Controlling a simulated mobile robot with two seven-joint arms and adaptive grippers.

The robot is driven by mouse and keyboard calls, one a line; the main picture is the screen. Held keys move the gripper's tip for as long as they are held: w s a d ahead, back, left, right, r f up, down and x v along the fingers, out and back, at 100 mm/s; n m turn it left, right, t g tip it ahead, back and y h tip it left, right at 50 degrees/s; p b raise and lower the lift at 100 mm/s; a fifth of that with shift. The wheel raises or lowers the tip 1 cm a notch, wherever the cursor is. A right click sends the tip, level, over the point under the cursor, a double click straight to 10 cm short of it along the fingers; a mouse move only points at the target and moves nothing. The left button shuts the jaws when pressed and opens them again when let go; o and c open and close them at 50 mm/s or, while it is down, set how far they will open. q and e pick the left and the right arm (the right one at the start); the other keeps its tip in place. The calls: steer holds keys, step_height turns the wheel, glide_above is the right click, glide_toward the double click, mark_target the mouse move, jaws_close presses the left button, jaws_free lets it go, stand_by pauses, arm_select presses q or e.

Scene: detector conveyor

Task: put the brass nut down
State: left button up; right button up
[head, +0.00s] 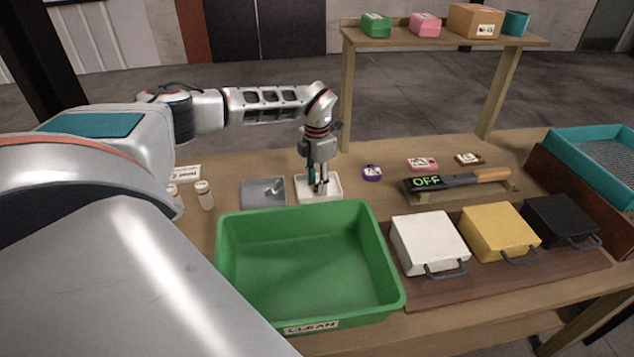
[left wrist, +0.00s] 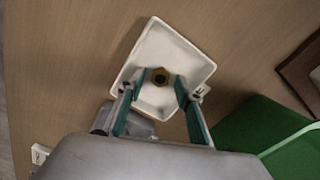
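The brass nut (left wrist: 160,77) lies in a small white tray (left wrist: 190,58), seen from above in the left wrist view. The same white tray (head: 332,194) is behind the green bin in the head view, where the fingers largely hide the nut. My left gripper (head: 318,188) points down into the white tray. Its two teal fingers stand on either side of the nut, with a visible gap at each side, so it looks open around the nut. My right gripper is in neither view.
A green bin (head: 300,208) labelled CLEAN stands just in front of the white tray. A grey tray (head: 263,206) is at its left, with small white bottles (head: 205,195) beyond.

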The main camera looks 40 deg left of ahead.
mark_target(317, 187)
arm_select(q)
steer(key=shift+r, duration=0.1)
step_height(317, 187, up, 12)
steer(key=shift+b, duration=0.3)
stand_by(0.7)
